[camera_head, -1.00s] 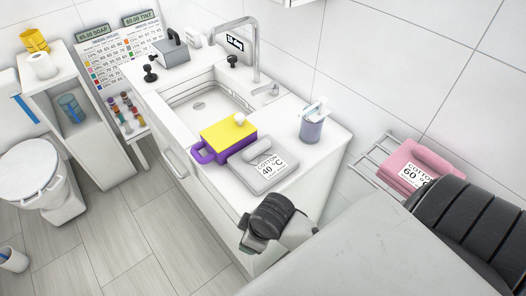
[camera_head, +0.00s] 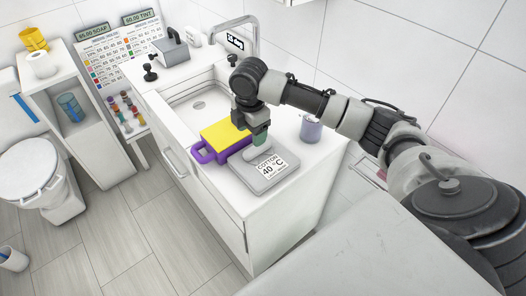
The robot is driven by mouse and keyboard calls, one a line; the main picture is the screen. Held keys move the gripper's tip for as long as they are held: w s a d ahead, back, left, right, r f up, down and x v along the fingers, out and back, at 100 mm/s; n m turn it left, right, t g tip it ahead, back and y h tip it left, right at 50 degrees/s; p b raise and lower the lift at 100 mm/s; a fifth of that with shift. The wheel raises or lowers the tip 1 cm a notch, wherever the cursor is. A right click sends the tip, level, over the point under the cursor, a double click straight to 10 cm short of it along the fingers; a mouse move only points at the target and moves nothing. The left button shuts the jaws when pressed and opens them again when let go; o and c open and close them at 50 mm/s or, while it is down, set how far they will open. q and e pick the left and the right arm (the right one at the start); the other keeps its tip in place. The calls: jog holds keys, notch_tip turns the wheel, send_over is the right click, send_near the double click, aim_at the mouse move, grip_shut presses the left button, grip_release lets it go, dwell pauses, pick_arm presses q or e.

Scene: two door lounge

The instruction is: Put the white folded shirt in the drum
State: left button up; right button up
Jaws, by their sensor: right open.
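The white folded shirt, pale grey-white with a "COTTON 40 °C" label (camera_head: 268,172), lies flat on the counter's front part, right of the sink. My right gripper (camera_head: 260,138) hangs over the shirt's back edge, pointing down, with greenish fingertips. It is open; whether the fingers touch the shirt or straddle part of it cannot be told, as the gripper hides the shirt's back part. I cannot make out a drum in view. My left gripper is not in view.
A purple-handled box with a yellow top (camera_head: 222,140) sits close at the shirt's left. The sink (camera_head: 190,100) and tap (camera_head: 232,24) lie behind. The pink shirt's rack is mostly hidden by my arm.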

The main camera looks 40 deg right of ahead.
aim_at(264, 159)
jog(key=shift+w+d+r, duration=0.35)
jog(key=shift+d+r, duration=0.45)
jog(key=shift+d, duration=0.3)
notch_tip(264, 159, down, 5)
jog(key=shift+w+r+p, duration=0.1)
jog(key=shift+r+p, duration=0.1)
jog(key=shift+p, duration=0.15)
notch_tip(264, 159, down, 5)
jog(key=shift+r+p, duration=0.15)
jog(key=shift+p, duration=0.55)
jog(key=shift+f, duration=0.5)
jog(key=c, duration=1.1)
jog(key=shift+r, duration=0.15)
